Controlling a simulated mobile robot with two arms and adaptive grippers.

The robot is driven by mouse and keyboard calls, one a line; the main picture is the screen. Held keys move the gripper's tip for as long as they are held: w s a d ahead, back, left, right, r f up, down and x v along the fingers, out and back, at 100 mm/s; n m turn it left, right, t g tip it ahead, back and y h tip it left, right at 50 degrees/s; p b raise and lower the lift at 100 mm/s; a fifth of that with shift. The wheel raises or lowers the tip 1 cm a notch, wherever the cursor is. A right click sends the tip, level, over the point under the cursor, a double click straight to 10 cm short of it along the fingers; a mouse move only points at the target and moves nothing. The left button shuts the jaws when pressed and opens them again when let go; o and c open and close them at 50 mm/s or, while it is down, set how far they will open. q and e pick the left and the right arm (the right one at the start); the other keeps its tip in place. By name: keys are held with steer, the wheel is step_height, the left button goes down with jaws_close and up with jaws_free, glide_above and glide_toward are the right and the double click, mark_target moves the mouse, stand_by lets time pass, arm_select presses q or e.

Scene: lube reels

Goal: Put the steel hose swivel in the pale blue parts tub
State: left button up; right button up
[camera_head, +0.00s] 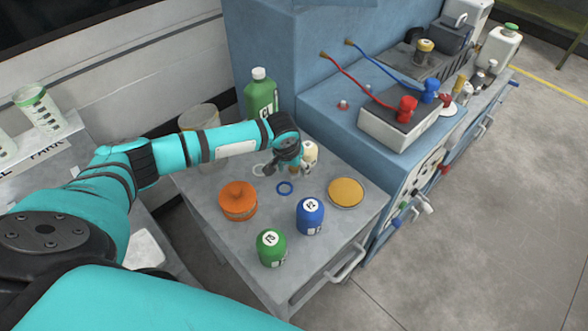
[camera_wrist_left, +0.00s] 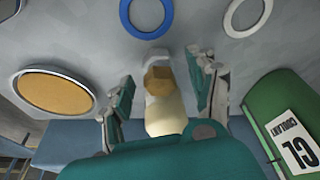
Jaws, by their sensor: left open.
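My left gripper (camera_head: 284,165) is open, low over the grey cart top. In the left wrist view its two fingers (camera_wrist_left: 163,78) are apart, on either side of a cream piece (camera_wrist_left: 165,112) with a brass hex end and a pale grey part beyond it. The cream piece shows in the head view (camera_head: 309,151) just behind the gripper, partly hidden. I cannot tell whether it is the steel hose swivel, or whether the fingers touch it. I cannot clearly make out a pale blue parts tub. My right gripper is not in view.
Around the gripper are an orange pot (camera_head: 238,201), a blue ring (camera_head: 285,188), a blue jar (camera_head: 310,216), a green jar (camera_head: 271,248) and a yellow-topped round tin (camera_head: 346,193). A green bottle (camera_head: 261,95) and a translucent bucket (camera_head: 199,118) stand behind my arm.

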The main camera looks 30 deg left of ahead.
arm_select(q)
steer(key=shift+w+f, duration=0.2)
steer(key=shift+f, duration=0.3)
jaws_close()
step_height(320, 180, up, 10)
steer(key=shift+r+b, duration=0.1)
steer(key=shift+b, duration=0.5)
steer(key=s+d+r, duration=0.8)
steer(key=s+r, duration=0.3)
steer(key=r, duration=0.1)
steer(key=shift+s+d+m, duration=0.3)
steer(key=shift+s+d, duration=0.05)
